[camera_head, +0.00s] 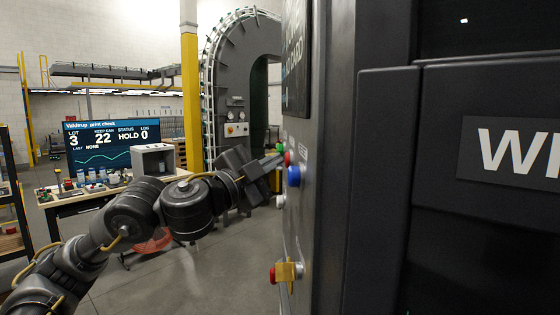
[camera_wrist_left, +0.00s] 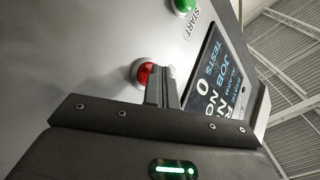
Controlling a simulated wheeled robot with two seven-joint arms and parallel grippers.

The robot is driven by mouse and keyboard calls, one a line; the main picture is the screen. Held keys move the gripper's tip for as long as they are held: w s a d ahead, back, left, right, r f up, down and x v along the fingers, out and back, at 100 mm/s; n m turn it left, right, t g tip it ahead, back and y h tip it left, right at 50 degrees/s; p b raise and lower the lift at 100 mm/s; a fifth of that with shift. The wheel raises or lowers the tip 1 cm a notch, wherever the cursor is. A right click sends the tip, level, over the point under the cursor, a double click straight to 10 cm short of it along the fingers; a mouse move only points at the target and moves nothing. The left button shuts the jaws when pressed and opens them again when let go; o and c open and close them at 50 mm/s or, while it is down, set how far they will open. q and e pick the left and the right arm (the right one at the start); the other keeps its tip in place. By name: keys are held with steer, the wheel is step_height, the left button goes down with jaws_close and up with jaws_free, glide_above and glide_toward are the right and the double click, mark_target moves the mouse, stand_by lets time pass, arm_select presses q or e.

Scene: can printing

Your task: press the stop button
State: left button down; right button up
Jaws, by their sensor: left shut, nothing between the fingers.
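The red stop button (camera_head: 288,158) is on the grey panel of the machine, seen nearly edge-on in the head view. In the left wrist view the red button (camera_wrist_left: 142,73) is round, in a pale collar, with its right side partly hidden by my fingers. My left gripper (camera_head: 279,160) is shut and empty. Its fingertips (camera_wrist_left: 157,72) are right beside the red button; I cannot tell whether they touch it. My right gripper is not in view.
A green button (camera_wrist_left: 185,5) marked START and a screen (camera_wrist_left: 213,80) are near the red one. A blue button (camera_head: 293,176) sits below it in the head view. A lower red knob with a yellow bracket (camera_head: 287,272) juts out. A table (camera_head: 75,208) stands behind my arm.

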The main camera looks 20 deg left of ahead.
arm_select(q)
steer(key=shift+w+d, duration=0.1)
steer(key=shift+d, duration=0.15)
stand_by(0.4)
steer(key=shift+a, duration=0.1)
steer(key=shift+s+a+p, duration=0.15)
steer(key=shift+s+a, duration=0.15)
steer(key=shift+a, duration=0.25)
steer(key=shift+s+a+p, duration=0.15)
steer(key=shift+s+a, duration=0.15)
steer(key=shift+a, duration=0.2)
steer(key=a, duration=0.1)
steer(key=s+a, duration=0.1)
steer(key=a, duration=0.1)
steer(key=s+a, duration=0.1)
steer(key=shift+a, duration=0.25)
stand_by(0.6)
